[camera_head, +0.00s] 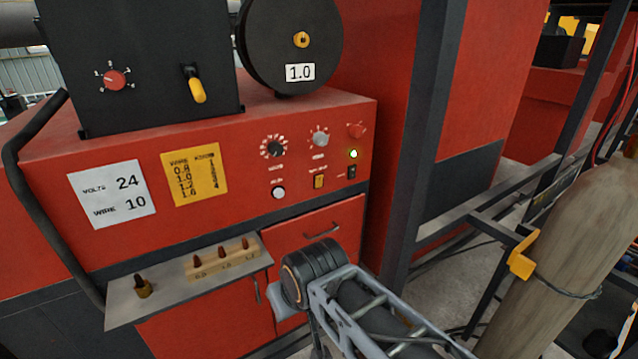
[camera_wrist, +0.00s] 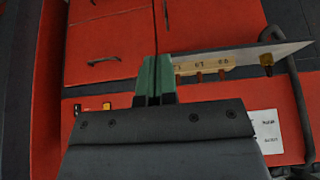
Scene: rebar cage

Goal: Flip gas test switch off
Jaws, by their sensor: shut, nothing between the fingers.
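A small yellow switch (camera_head: 319,181) sits low on the right of the red machine panel (camera_head: 235,165) in the head view. A small black switch (camera_head: 352,171) sits to its right under a lit lamp (camera_head: 353,154). Their labels are too small to read, so I cannot tell for sure which is the gas test switch or its position. In the wrist view, upside down, the yellow switch (camera_wrist: 107,105) shows left of my gripper. My gripper (camera_wrist: 154,62) has its green fingers together and empty. In the head view its fingers are not clearly visible; my arm's end is below the panel.
A metal shelf (camera_head: 128,312) with a wooden block of tips (camera_head: 222,259) juts out left of my arm. Knobs (camera_head: 318,138) and a white button (camera_head: 278,193) surround the switches. A dark post (camera_head: 415,150) and a gas cylinder (camera_head: 560,270) stand on the right.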

